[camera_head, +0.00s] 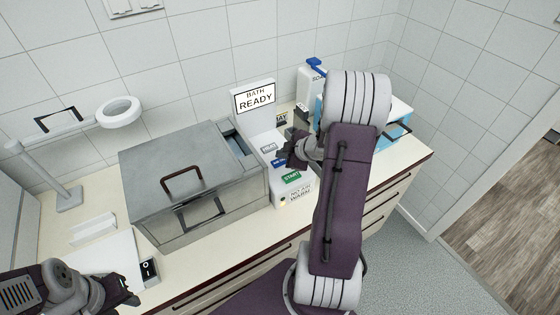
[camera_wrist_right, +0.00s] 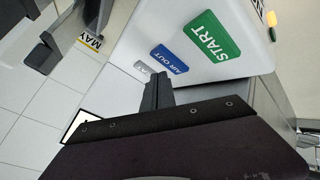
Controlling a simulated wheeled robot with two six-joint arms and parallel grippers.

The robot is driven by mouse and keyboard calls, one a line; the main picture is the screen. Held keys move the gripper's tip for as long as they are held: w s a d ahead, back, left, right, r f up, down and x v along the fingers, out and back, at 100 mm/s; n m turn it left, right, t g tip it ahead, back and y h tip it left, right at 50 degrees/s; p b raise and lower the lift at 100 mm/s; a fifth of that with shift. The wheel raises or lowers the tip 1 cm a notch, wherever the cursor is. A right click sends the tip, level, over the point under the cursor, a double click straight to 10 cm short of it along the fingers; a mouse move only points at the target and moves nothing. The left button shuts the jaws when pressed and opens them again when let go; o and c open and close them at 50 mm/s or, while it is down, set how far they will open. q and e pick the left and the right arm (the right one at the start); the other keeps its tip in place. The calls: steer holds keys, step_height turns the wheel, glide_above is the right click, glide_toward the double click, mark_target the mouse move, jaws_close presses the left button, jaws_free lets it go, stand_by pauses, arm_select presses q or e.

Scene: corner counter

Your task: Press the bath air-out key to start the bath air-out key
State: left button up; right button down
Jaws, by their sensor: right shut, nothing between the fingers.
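The blue AIR OUT key (camera_wrist_right: 169,59) lies on the white control panel (camera_head: 285,185) between the green START key (camera_wrist_right: 211,36) and a grey key (camera_wrist_right: 144,69). In the head view the blue key (camera_head: 278,163) is partly covered by my right gripper (camera_head: 285,153). In the right wrist view the shut, empty fingertips (camera_wrist_right: 158,88) are close to the AIR OUT key, beside its lower edge; contact cannot be told. The panel's sign (camera_head: 255,99) reads BATH READY. My left gripper (camera_head: 127,291) is at the lower left, away from the panel; its jaws are unclear.
A grey metal bath (camera_head: 175,165) with its lid down stands left of the panel. A white bottle with a blue top (camera_head: 312,75) and a blue-and-white box (camera_head: 396,125) stand behind my right arm. A black switch (camera_head: 149,270) is near the counter's front edge.

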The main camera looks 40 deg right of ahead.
mark_target(282, 162)
steer(key=shift+f, duration=0.15)
steer(key=shift+f, duration=0.3)
steer(key=shift+f+b, duration=0.45)
steer(key=shift+b, duration=0.15)
stand_by(0.5)
steer(key=shift+r, duration=0.15)
steer(key=shift+r+p, duration=0.75)
steer(key=shift+p, duration=0.2)
steer(key=shift+r, duration=0.1)
step_height(282, 162, up, 5)
steer(key=p, duration=0.5)
